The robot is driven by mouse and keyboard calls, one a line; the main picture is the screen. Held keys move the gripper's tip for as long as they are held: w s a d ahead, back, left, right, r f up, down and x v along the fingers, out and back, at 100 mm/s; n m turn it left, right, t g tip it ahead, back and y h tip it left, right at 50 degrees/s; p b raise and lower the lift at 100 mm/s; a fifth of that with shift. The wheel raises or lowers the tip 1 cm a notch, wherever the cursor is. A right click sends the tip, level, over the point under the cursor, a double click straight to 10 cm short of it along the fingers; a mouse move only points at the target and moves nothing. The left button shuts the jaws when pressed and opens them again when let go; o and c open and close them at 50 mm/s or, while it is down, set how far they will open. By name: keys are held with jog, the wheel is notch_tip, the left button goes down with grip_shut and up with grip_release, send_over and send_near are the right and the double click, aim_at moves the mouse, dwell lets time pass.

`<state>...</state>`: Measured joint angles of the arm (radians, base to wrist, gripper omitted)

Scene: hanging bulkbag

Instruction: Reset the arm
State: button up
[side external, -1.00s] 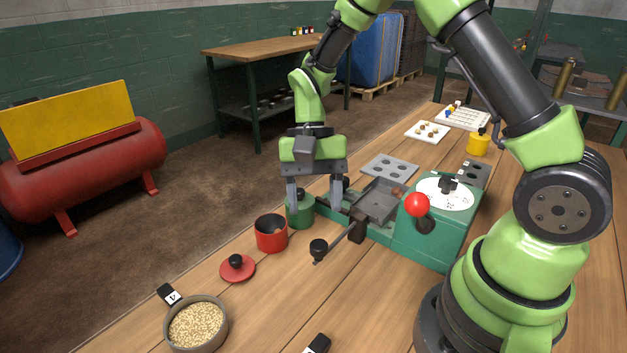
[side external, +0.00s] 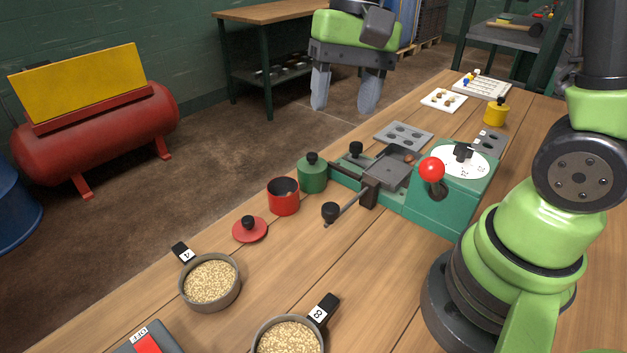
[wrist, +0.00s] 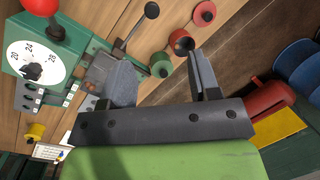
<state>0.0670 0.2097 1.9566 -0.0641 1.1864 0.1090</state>
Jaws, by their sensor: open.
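My gripper (side external: 345,92) is raised high above the far edge of the wooden bench, in the upper middle of the side view. Its two grey fingers point down, stand apart and have nothing between them. In the wrist view, my gripper (wrist: 165,80) also shows its fingers spread. Below it are a green lidded pot (side external: 312,174), an open red pot (side external: 283,197) and a green machine (side external: 448,195) with a red ball knob (side external: 431,169) and a white dial. My gripper touches none of these.
A red lid (side external: 249,230) lies on the bench (side external: 390,285). Two grain bowls, numbered 4 (side external: 211,283) and 8 (side external: 289,337), stand in front. A yellow pot (side external: 495,112) and white trays (side external: 443,99) are at the back. A red tank (side external: 98,133) stands on the floor left. Air around my gripper is clear.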

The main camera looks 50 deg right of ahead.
jog(key=s+r+n+t, duration=0.3)
jog(key=s+r+t, duration=0.4)
jog(key=s, duration=0.4)
jog(key=shift+s+a+h, duration=0.2)
jog(key=shift+a+h, duration=0.1)
jog(key=shift+a, duration=0.1)
dwell(1.1)
